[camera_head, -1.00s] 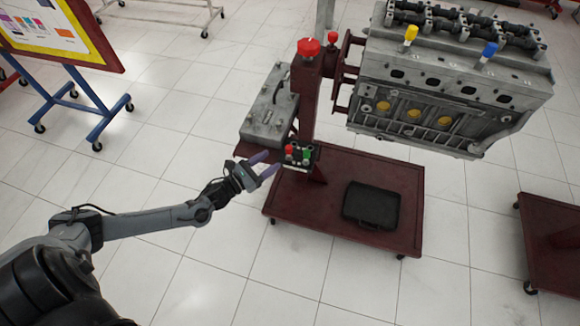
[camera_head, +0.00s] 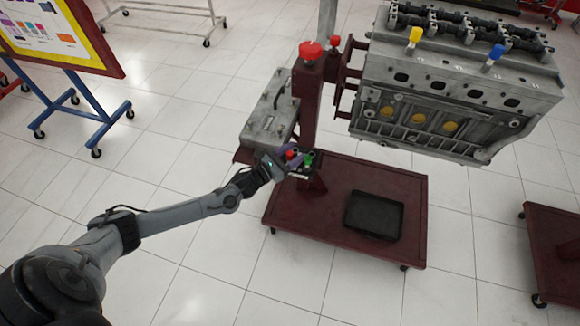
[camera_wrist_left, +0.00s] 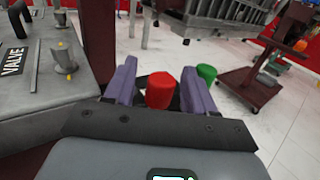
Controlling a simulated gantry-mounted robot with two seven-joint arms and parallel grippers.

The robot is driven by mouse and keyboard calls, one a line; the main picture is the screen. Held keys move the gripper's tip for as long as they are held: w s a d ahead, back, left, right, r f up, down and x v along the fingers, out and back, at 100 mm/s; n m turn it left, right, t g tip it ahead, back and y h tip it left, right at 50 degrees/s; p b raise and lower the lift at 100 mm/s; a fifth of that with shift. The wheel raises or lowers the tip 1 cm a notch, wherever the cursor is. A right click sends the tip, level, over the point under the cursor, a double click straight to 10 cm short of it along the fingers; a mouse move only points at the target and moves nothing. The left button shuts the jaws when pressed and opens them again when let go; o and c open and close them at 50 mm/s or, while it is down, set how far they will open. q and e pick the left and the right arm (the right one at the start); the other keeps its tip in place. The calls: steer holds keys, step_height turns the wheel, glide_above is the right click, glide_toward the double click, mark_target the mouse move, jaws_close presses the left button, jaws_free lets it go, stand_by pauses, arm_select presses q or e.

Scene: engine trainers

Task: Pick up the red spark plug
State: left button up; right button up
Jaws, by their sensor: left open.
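The red spark plug (camera_head: 290,154) stands in a small dark holder on the engine stand, beside a green spark plug (camera_head: 308,160). The green plug (camera_wrist_left: 206,73) is outside the right finger, farther off. My left gripper (camera_head: 284,158) is open, with its fingers on either side of the red plug. Contact with the plug cannot be made out. My right gripper is not in view.
A grey metal case (camera_head: 268,118) sits just left of the stand's red post (camera_head: 308,95). The engine block (camera_head: 450,95), with yellow (camera_head: 415,36) and blue (camera_head: 495,54) plugs on top, hangs at the right. A black tray (camera_head: 374,216) lies on the stand's red base (camera_head: 290,215).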

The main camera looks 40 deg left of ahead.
arm_select(q)
steer(key=shift+w+d, duration=0.1)
steer(key=shift+w, duration=0.35)
jaws_close()
steer(key=shift+r, duration=0.15)
